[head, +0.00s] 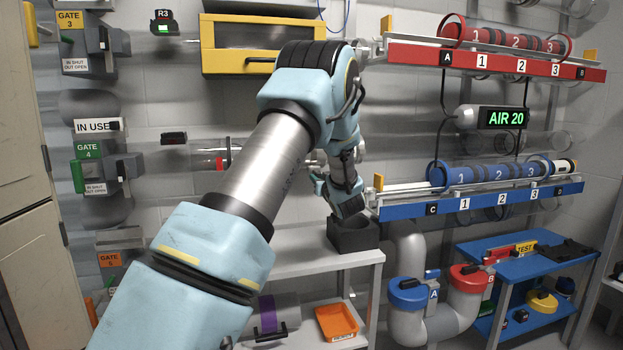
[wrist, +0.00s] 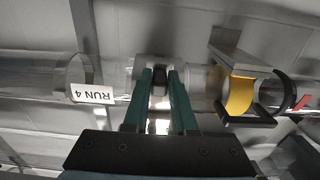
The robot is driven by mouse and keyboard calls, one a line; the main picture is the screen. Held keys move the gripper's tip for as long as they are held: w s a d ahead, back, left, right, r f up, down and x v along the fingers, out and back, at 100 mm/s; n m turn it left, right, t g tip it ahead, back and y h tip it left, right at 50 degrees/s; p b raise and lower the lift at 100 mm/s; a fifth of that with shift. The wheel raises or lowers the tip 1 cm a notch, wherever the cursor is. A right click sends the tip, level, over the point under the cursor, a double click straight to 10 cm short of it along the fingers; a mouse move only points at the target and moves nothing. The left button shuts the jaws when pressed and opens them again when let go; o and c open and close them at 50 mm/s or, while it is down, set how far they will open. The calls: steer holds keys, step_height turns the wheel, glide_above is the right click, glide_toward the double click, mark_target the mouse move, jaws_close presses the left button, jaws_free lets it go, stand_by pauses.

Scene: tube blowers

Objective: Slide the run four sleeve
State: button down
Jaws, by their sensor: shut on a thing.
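In the wrist view, my gripper (wrist: 160,76) has two teal fingers close together, shut on the run four sleeve. The sleeve (wrist: 153,61) is a pale collar around a clear horizontal tube, with a dark part showing between the fingers. The fingers cover much of it. A white RUN 4 label (wrist: 93,94) appears upside down on the clear tube (wrist: 50,72), left of the fingers. In the head view, my arm hides the fingertips and the sleeve.
A grey bracket with a yellow band (wrist: 238,95) and black ring sits right of the fingers. In the head view, a dark open box (head: 353,238) stands on a shelf below my arm. The blue rail (head: 480,198) is close on the right, with the yellow-framed case (head: 262,45) above.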

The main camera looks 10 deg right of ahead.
steer(key=shift+d+r, duration=0.1)
steer(key=shift+d, duration=0.25)
steer(key=c, duration=1.1)
jaws_free()
steer(key=o, duration=0.4)
steer(key=s, duration=0.3)
steer(key=s+d, duration=0.1)
steer(key=s, duration=0.6)
steer(key=shift+s+d, duration=0.2)
steer(key=shift+s, duration=0.15)
